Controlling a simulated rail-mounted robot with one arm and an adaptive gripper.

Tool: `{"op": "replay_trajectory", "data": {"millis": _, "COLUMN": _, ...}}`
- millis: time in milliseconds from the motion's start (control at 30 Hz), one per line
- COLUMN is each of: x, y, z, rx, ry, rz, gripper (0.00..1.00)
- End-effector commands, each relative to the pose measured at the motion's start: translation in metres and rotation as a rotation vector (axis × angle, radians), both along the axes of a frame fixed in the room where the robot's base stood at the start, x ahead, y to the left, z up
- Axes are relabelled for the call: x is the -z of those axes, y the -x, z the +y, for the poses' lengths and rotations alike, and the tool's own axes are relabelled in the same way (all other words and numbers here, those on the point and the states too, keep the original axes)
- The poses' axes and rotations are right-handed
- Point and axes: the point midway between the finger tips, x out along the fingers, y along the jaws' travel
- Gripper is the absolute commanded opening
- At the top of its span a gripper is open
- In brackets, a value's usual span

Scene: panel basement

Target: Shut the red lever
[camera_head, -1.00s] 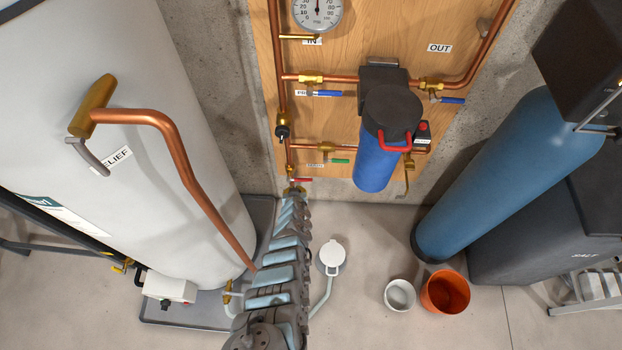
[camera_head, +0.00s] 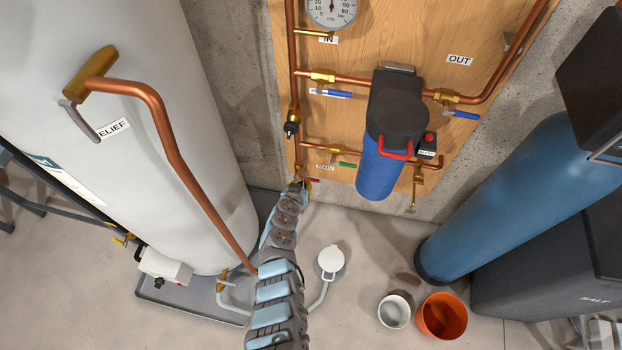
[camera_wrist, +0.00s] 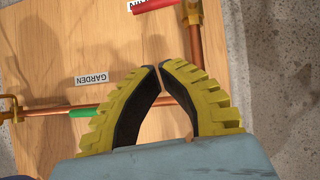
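The red lever (camera_head: 312,180) is a small handle on the vertical copper pipe at the lower left of the wooden panel. It points right, across the pipe, in the head view. In the wrist view the red lever (camera_wrist: 154,4) is cut by the top edge, beside its brass valve (camera_wrist: 192,12). My gripper (camera_wrist: 160,68) has yellow fingers with black pads. Its tips nearly meet, with a thin gap and nothing held. The tips point toward the lever side and appear apart from it. In the head view my arm hides most of the gripper near the lever.
A green lever (camera_wrist: 85,112) with a GARDEN label (camera_wrist: 92,78) lies left of my fingers. The blue filter (camera_head: 380,170), with a red handle (camera_head: 395,152), hangs right of the lever. The white tank (camera_head: 150,180) stands left. A white bucket (camera_head: 394,311) and orange bucket (camera_head: 442,316) stand on the floor.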

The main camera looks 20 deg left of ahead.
Motion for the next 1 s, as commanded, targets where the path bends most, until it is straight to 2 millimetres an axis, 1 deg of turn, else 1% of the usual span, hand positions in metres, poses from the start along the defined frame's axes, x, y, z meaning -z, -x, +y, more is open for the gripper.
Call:
{"op": "replay_trajectory", "data": {"millis": 33, "x": 0.006, "y": -0.004, "z": 0.001, "rx": 0.001, "ry": -0.001, "rz": 0.0, "gripper": 0.0}}
{"op": "replay_trajectory", "data": {"millis": 167, "x": 0.013, "y": -0.014, "z": 0.002, "rx": 0.0, "ry": -0.001, "rz": 0.0, "gripper": 0.0}}
{"op": "replay_trajectory", "data": {"millis": 500, "x": 0.03, "y": -0.041, "z": 0.004, "rx": 0.001, "ry": -0.002, "rz": -0.001, "gripper": 0.0}}
{"op": "replay_trajectory", "data": {"millis": 1000, "x": 0.056, "y": -0.074, "z": 0.006, "rx": 0.0, "ry": -0.002, "rz": 0.002, "gripper": 0.0}}
